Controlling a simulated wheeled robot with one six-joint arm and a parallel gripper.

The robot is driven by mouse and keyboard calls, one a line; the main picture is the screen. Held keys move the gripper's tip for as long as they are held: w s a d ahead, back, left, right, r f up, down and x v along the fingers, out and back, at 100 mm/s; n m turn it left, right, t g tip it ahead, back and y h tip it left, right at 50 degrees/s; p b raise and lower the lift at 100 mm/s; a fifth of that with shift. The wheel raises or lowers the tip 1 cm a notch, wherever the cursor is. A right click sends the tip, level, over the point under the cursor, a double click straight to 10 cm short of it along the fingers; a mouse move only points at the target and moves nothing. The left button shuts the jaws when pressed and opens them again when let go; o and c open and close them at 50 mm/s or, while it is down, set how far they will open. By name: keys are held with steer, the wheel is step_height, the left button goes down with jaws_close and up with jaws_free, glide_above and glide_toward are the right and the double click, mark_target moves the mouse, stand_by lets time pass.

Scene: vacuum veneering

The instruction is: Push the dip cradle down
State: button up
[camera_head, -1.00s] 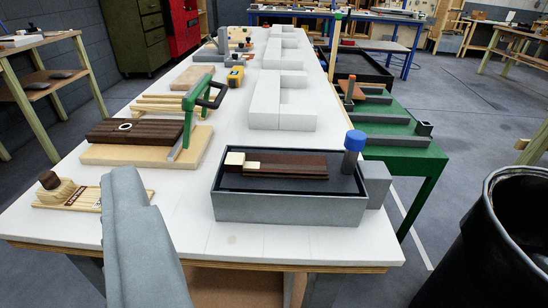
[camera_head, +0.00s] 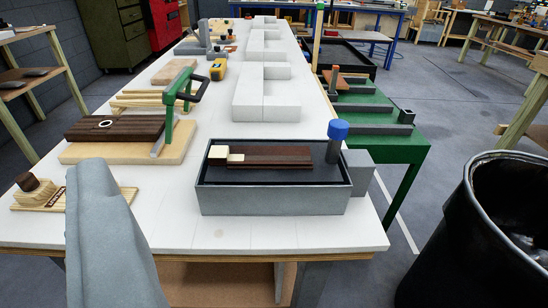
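A grey open tank (camera_head: 275,203) with a dark inside stands near the front right of the white table. What looks like the dip cradle's post (camera_head: 333,152), grey with a blue knob (camera_head: 338,129), rises upright at the tank's right back. A dark brown strip (camera_head: 285,157) lies across the tank's inside, with a cream block (camera_head: 236,158) and a brown-and-cream block (camera_head: 217,155) at its left end. Whether the post joins the strip cannot be told. A grey part that looks like my arm fills the lower left, apart from the tank; no gripper fingers show.
A brown board with a ring (camera_head: 105,124) and a green-framed clamp (camera_head: 180,95) stand left of the tank. White blocks (camera_head: 264,95) run behind it. A green bench (camera_head: 408,150) and a black bin (camera_head: 480,235) are at the right.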

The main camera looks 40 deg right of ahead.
steer(key=shift+c, duration=0.5)
step_height(320, 180, up, 5)
steer(key=n+g, duration=0.2)
steer(key=g, duration=1.5)
glide_above(340, 123)
step_height(340, 123, down, 16)
steer(key=shift+f, duration=0.25)
